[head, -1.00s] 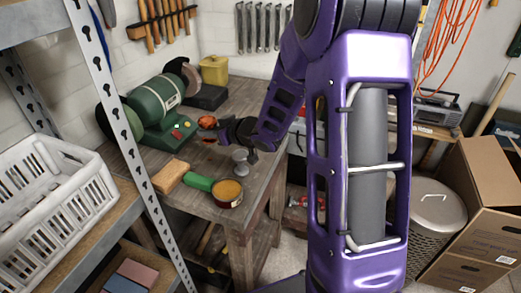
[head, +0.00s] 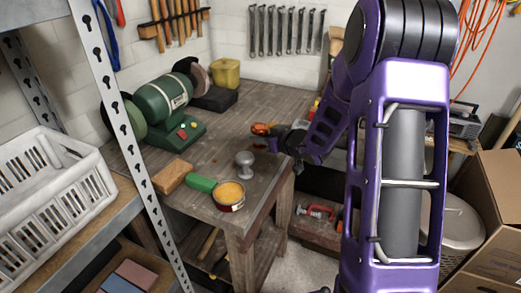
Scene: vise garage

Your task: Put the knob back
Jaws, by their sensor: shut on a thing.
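My gripper (head: 277,131) is over the right part of the wooden workbench (head: 262,97), partly hidden by its own wrist. It is shut on a small orange-red piece (head: 261,128) at its tip. I cannot tell its exact shape, or whether this piece is the knob. A grey, round-topped, knob-like metal thing (head: 245,159) stands upright on the bench, nearer the front and left of my gripper, apart from it.
A green bench grinder (head: 163,105) stands at the back left, near a yellow box (head: 226,73). A round orange-topped tin (head: 230,195), a green item (head: 202,183) and a wooden block (head: 173,177) lie at the front. A shelf post (head: 120,120) stands at left.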

